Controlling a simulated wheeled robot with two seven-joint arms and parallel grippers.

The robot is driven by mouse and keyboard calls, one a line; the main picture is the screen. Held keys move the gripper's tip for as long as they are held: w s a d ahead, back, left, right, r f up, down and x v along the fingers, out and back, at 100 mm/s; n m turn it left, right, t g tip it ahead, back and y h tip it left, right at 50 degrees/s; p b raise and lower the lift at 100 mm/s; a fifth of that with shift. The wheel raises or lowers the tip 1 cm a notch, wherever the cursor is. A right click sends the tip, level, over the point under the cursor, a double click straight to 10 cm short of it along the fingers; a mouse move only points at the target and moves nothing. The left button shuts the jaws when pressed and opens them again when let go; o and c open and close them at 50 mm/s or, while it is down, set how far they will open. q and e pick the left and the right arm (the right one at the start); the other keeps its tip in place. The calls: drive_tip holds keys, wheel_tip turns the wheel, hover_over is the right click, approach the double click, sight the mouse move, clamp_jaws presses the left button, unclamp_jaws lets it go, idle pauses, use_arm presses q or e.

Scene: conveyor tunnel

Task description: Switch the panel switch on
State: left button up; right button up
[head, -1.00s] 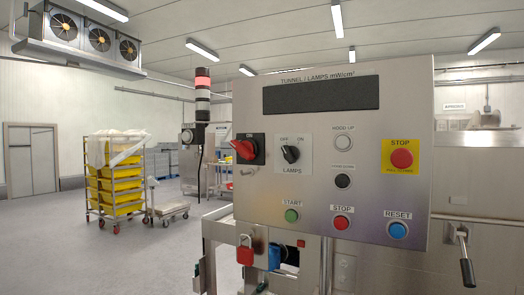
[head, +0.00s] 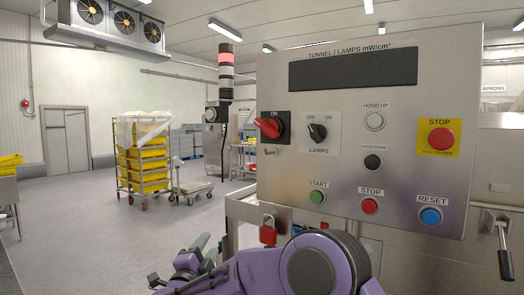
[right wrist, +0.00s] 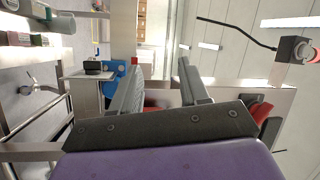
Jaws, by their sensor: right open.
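The control panel (head: 345,170) stands at the right in the head view. Its red rotary switch (head: 268,128) is on a black plate at the upper left, with an "ON" label above; its handle is tilted. Beside it is a black LAMPS selector (head: 317,133), marked OFF at left and ON at right; its knob looks tilted towards OFF. My right gripper (head: 180,265) is low, left of and below the panel, apart from both switches. It is open and empty; its two grey fingers (right wrist: 160,82) stand apart in the right wrist view. My left gripper is not in view.
Below are START (head: 317,197), STOP (head: 370,206) and RESET (head: 431,216) buttons, with a yellow-backed red STOP (head: 440,139) at right. A red padlock (head: 267,230) hangs under the panel. A rack of yellow crates (head: 143,165) stands behind on open floor.

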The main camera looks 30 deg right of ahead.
drive_tip(key=s+d+r+m+g+h, duration=0.1)
drive_tip(key=s+r+m+g+h, duration=0.3)
drive_tip(key=r, duration=0.7)
drive_tip(key=s+d+r+m+g, duration=0.1)
drive_tip(key=r+m, duration=0.6)
drive_tip(key=r, duration=0.4)
drive_tip(key=m+g+y, duration=0.1)
drive_tip(key=m+g, duration=0.1)
drive_tip(key=m, duration=0.2)
approach(263, 128)
drive_tip(key=p+x, duration=0.2)
drive_tip(key=x, duration=0.6)
drive_tip(key=shift+s+d+r, duration=0.1)
drive_tip(key=shift+d, duration=0.3)
drive_tip(key=shift+w, duration=0.25)
clamp_jaws()
